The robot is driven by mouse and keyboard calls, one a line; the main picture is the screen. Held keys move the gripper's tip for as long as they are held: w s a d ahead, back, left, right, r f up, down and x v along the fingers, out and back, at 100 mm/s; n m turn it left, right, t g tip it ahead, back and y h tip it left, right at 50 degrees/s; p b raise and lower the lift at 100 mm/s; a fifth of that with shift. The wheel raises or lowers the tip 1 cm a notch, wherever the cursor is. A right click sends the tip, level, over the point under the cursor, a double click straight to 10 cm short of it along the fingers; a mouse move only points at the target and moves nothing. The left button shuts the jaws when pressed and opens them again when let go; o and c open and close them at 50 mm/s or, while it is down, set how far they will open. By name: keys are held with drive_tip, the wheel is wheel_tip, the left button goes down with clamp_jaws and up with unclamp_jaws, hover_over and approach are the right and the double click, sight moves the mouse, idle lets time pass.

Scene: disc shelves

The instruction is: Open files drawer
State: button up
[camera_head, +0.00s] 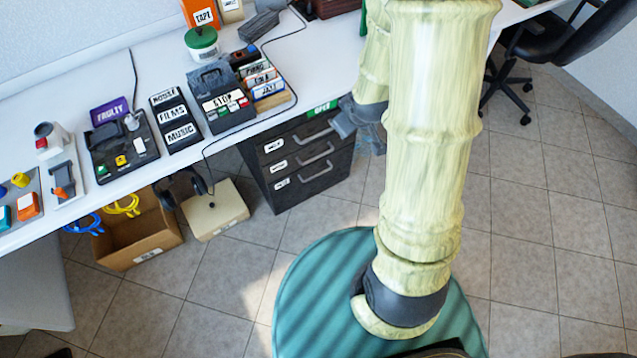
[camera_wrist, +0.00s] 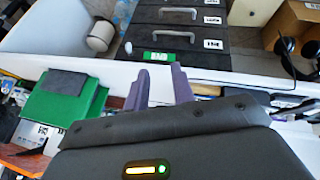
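A dark drawer cabinet (camera_head: 262,165) stands under the white desk with three stacked drawers. Each has a grey bar handle and a small white label too small to read, so I cannot tell which is the files drawer. All drawer fronts look shut. My gripper (camera_head: 342,124) is at the cabinet's upper right, near the top handle, which it partly overlaps in the head view. In the wrist view, my gripper (camera_wrist: 160,76) has its two purple-grey fingers apart with nothing between them. A handle (camera_wrist: 170,36) shows beyond the fingertips, apart from them.
The desk (camera_head: 190,165) overhangs the cabinet and holds trays and boxes.

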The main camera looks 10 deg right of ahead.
sight(318, 174)
drive_tip(key=w+d+f+n+t+b, duration=0.1)
drive_tip(key=w+f+n+b, duration=0.15)
drive_tip(key=f+b, duration=0.45)
drive_tip(key=w+d+f+n+t+b, duration=0.1)
drive_tip(key=w+f+n+t+b, duration=0.15)
drive_tip(key=f, duration=0.85)
wheel_tip(318, 174, down, 34)
drive_tip(key=s+n+t+y+b, duration=0.2)
drive_tip(key=n+t+y+b, duration=0.3)
drive_tip(key=b, duration=2)
drive_tip(key=n, duration=0.5)
drive_tip(key=shift+s+a+n+b, duration=0.15)
drive_tip(key=shift+s+n+b, duration=0.05)
drive_tip(key=shift+n+b, duration=0.2)
drive_tip(key=shift+r, duration=0.1)
drive_tip(key=b+x, duration=0.7)
drive_tip(key=x, duration=1)
drive_tip(key=shift+w+a+r, duration=0.1)
drive_tip(key=shift+w+a, duration=0.1)
drive_tip(key=shift+a, duration=0.05)
